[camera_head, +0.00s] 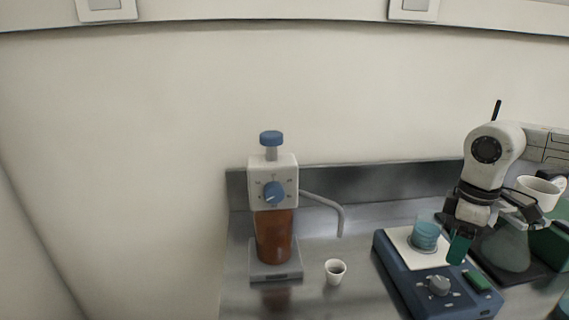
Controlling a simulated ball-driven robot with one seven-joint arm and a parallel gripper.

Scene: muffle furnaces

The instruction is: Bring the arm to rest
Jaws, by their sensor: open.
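My arm reaches in from the right edge in the head view, and my gripper (497,229) hangs over the right side of the bench. Its jaws are open and I see nothing held between them. One dark finger with a green tip is above the right part of a blue hotplate stirrer (400,283). A small beaker with blue liquid (426,236) stands on the stirrer's white plate, just left of the gripper. A conical flask with greenish contents (507,250) is behind or below the gripper, partly hidden by it.
A bottle-top dispenser on a brown bottle (274,236) stands at the left on a grey base. A small white cup (335,271) is beside it. A white bowl-like vessel (538,191) and green items crowd the right edge.

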